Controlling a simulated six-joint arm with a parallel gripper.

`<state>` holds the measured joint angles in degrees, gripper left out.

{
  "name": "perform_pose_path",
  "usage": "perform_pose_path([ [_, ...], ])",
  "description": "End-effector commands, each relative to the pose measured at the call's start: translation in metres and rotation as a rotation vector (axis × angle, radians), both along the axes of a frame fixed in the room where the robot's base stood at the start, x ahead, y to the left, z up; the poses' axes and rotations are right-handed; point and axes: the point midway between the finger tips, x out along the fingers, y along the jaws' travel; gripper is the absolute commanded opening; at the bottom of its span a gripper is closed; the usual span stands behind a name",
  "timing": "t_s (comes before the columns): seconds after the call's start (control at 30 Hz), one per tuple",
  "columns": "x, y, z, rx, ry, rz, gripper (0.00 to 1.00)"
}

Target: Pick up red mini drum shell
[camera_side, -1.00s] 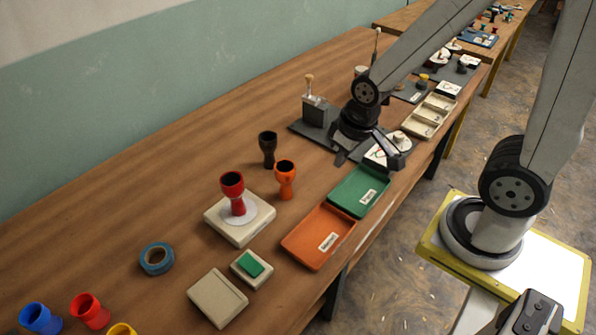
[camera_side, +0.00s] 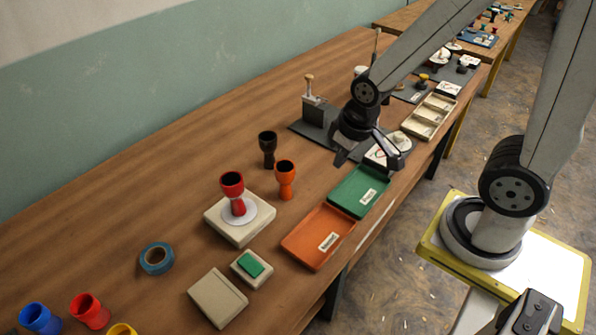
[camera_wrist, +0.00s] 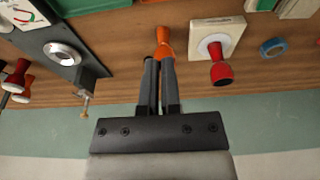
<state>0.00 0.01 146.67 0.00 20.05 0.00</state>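The red mini drum shell (camera_side: 233,190) is goblet-shaped with a dark open top. It stands upright on a white disc on a beige block (camera_side: 214,222). In the wrist view the red shell (camera_wrist: 220,72) is right of my fingers, apart from them. My gripper (camera_side: 366,157) is above the bench, to the right of and farther back than the red shell. In the wrist view my gripper (camera_wrist: 159,60) shows two dark fingers with a narrow empty gap between them. Another red cup-shaped piece (camera_side: 90,311) is at the lower left.
An orange goblet (camera_side: 286,180) and a black goblet (camera_side: 268,149) stand behind the red shell. Orange (camera_side: 300,262) and green (camera_side: 345,207) trays line the front edge. A blue tape ring (camera_side: 157,258) lies left. A grey fixture (camera_side: 316,113) stands behind my gripper.

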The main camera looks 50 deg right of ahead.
Motion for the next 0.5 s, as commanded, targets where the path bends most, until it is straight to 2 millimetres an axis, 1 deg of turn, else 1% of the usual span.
perform_pose_path([
  [0.03,0.0000,0.0000,0.0000,0.000,0.000,0.000,0.22],
  [0.07,0.0000,0.0000,0.0000,0.000,0.000,0.000,0.32],
  [0.1,0.0000,0.0000,0.0000,0.000,0.000,0.000,0.44],
  [0.17,0.0000,0.0000,0.0000,0.000,0.000,0.000,0.64],
  [0.2,0.0000,0.0000,0.0000,0.000,0.000,0.000,0.76],
  [0.27,0.0000,0.0000,0.0000,0.000,0.000,0.000,0.95],
  [0.3,0.0000,0.0000,0.0000,0.000,0.000,0.000,1.00],
  [0.5,0.0002,0.0000,0.0000,0.000,-0.001,0.000,1.00],
])
